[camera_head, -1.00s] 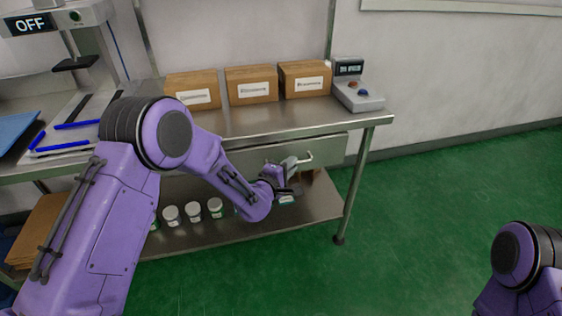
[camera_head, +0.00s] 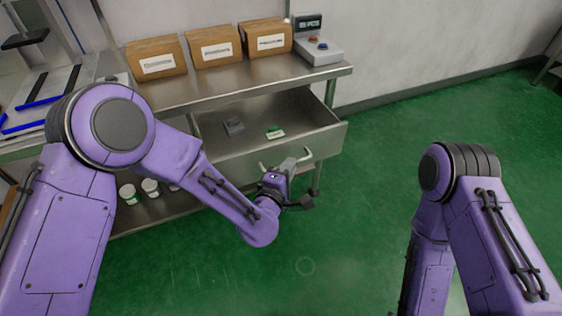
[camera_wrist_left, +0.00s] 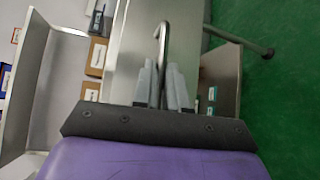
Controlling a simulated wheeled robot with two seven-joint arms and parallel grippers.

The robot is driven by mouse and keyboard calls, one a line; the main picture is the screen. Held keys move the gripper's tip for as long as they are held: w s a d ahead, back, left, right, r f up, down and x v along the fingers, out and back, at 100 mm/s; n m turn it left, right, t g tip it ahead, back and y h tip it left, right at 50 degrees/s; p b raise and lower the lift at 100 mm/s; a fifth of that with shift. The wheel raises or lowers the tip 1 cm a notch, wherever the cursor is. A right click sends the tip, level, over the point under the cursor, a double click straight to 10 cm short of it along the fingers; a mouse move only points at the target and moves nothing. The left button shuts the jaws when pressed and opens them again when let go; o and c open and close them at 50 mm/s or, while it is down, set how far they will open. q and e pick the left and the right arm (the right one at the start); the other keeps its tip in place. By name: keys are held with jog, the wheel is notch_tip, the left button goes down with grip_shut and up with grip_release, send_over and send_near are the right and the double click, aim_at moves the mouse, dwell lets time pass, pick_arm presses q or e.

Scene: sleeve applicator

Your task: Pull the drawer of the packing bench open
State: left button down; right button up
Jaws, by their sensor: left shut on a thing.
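The packing bench's drawer (camera_head: 326,141) is pulled out, and its open inside shows below the bench top (camera_head: 225,88). A dark grey block (camera_head: 234,127) and a small green and white item (camera_head: 275,132) lie in it. My left gripper (camera_head: 296,164) is at the drawer front, shut on the bar handle (camera_head: 264,166). In the left wrist view the handle (camera_wrist_left: 161,42) runs between the two grey fingers (camera_wrist_left: 161,88). My right arm shows at the right of the head view, but its gripper is out of sight.
White jars (camera_head: 150,188) stand on the lower shelf (camera_head: 148,212). The green floor (camera_head: 390,110) right of the bench is clear.

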pick_arm(q)
jog(key=shift+s+d, duration=0.25)
jog(key=shift+s, duration=0.25)
jog(key=c, duration=1.2)
grip_release()
jog(key=shift+o, duration=0.2)
jog(key=shift+w, duration=0.1)
jog(key=v, duration=1)
jog(key=shift+s+a, duration=0.15)
jog(key=shift+s, duration=0.1)
